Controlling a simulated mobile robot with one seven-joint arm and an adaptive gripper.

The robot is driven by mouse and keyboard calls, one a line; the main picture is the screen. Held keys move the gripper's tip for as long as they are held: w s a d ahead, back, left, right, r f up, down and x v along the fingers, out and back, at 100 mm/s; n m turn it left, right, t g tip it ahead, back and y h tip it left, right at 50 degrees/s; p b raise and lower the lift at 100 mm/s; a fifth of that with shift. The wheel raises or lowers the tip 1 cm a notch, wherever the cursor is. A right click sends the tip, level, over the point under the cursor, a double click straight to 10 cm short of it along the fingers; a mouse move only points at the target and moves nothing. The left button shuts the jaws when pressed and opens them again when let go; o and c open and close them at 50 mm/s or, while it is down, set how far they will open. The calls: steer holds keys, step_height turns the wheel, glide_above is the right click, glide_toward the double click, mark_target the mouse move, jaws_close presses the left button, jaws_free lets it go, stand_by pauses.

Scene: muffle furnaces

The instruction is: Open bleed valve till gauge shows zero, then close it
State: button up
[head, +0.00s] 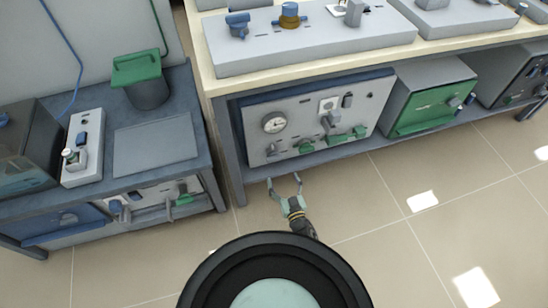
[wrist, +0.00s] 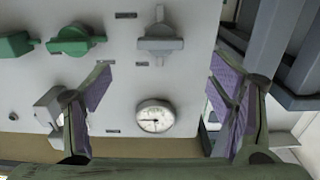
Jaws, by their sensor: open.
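A white panel (head: 362,92) on the lower shelf carries a round gauge (head: 274,124), also in the wrist view (wrist: 155,117). Its dark needle shows, but I cannot read the value. A grey valve handle (wrist: 160,44) sits beyond the gauge in the wrist view, crosswise. It is below the gauge in the head view (head: 271,149). Green handles (wrist: 75,40) (head: 306,146) lie beside it. I cannot tell which valve is the bleed valve. My gripper (head: 285,181) is open and empty, in front of the panel's lower left; its fingers (wrist: 159,72) frame the grey handle and gauge.
A table leg (head: 229,150) stands left of the panel; dark frame bars (wrist: 290,60) show at right in the wrist view. A grey box with a green front (head: 428,108) stands to the panel's right. A left bench (head: 160,175) carries equipment. The tiled floor (head: 400,240) is clear.

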mark_target(275, 160)
steer(key=shift+b+x, duration=2.85)
steer(key=shift+x, duration=1.95)
steer(key=c, duration=1.1)
steer(key=shift+c, duration=0.2)
